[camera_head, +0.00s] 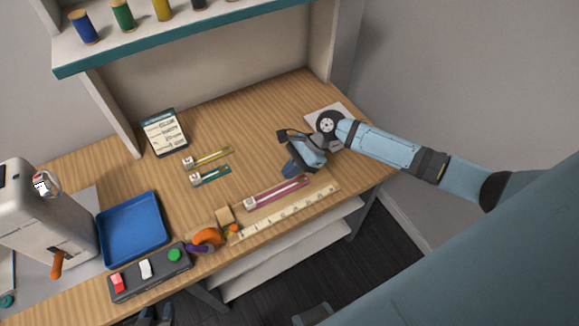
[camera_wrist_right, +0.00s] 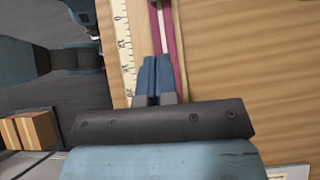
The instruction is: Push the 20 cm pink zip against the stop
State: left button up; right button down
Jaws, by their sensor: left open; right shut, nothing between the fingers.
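The pink zip (camera_head: 277,193) lies on the table along the far side of the pale ruler (camera_head: 290,212), with a white tag at its left end. It also shows in the right wrist view (camera_wrist_right: 175,45). A small wooden block (camera_head: 224,215), apparently the stop, sits at the ruler's left end, a gap away from the zip. My right gripper (camera_head: 291,170) is shut and empty near the zip's right part. In the right wrist view its blue fingers (camera_wrist_right: 155,75) overlap the zip; contact cannot be told. My left gripper (camera_head: 157,313) barely shows at the bottom edge, open.
Yellow (camera_head: 208,158) and teal (camera_head: 210,176) zips lie behind. A blue tray (camera_head: 133,258), a button box (camera_head: 150,272) and an orange-and-purple item (camera_head: 207,238) are at left.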

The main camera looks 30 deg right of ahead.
aim_at(255, 201)
jog(key=x, duration=0.6)
jog(key=a, duration=0.3)
jog(key=shift+a+f, duration=0.2)
jog(key=shift+a, duration=0.45)
